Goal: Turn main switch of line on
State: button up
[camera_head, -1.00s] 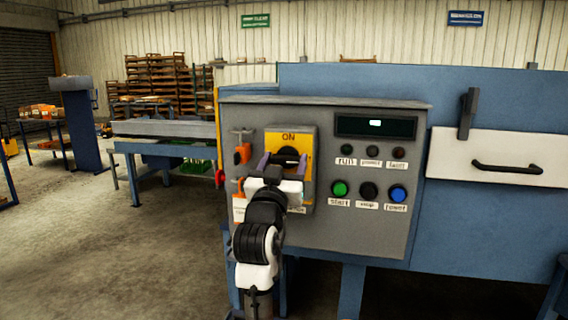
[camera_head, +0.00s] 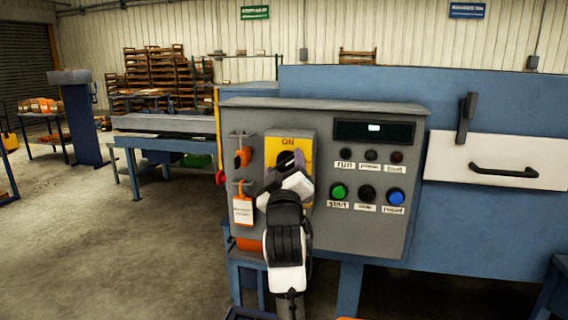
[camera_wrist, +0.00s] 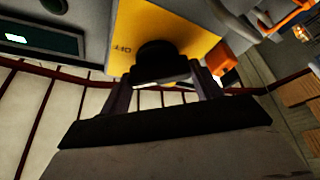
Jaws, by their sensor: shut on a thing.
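The main switch is a black rotary knob (camera_wrist: 158,58) on a yellow plate (camera_head: 304,150) at the left of the grey control panel (camera_head: 345,227). The plate reads ON at its top; OFF shows on it in the wrist view. My gripper (camera_wrist: 163,84) is shut on the knob, one finger on each side. In the head view my gripper (camera_head: 287,168) is tilted, its right side higher, and it covers most of the knob and the lower plate. The knob's exact angle cannot be told.
An orange padlock (camera_head: 242,158) and a white tag (camera_head: 243,211) hang left of the switch. Right of it are a small display (camera_head: 374,130), lamps, and green (camera_head: 339,191), black and blue (camera_head: 396,197) buttons. Open floor (camera_head: 110,260) lies at the left.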

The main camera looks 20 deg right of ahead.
jog(key=n+y, duration=0.1)
jog(key=n, duration=0.2)
jog(key=n+g+y, duration=0.1)
jog(key=n+y, duration=0.1)
jog(key=n, duration=0.2)
jog(key=shift+n+g+y, duration=0.3)
jog(key=shift+n+g, duration=0.5)
jog(key=shift+n, duration=1.5)
jog(key=shift+p, duration=0.3)
jog(key=o, duration=1)
jog(key=b+v, duration=0.4)
jog(key=v, duration=1)
jog(key=shift+d+r, duration=0.1)
jog(key=shift+w, duration=0.1)
